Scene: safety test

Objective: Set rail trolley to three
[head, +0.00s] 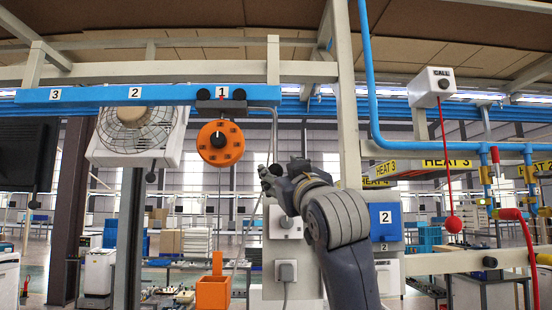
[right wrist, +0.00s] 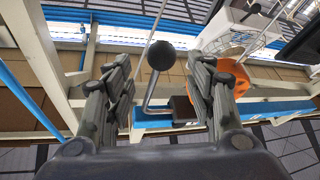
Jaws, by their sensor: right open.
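The blue rail (head: 180,95) runs across the upper left of the head view, with plates 3 (head: 55,94), 2 (head: 134,92) and 1 (head: 222,92) from left to right. The dark trolley (head: 222,106) is on the rail at plate 1, with an orange round body (head: 220,143) hanging below it. In the right wrist view, a grey bent rod with a black ball knob (right wrist: 161,55) stands between the fingers of my right gripper (right wrist: 160,82), which is open. In the head view my right gripper (head: 270,176) is right of and below the orange body. My left gripper is not in view.
A white fan (head: 131,130) hangs under the rail near plate 2. A beige post (head: 347,100) and a blue pipe (head: 370,80) stand right of the rail. A red ball on a cord (head: 453,224) hangs further right. An orange bin (head: 213,292) is below.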

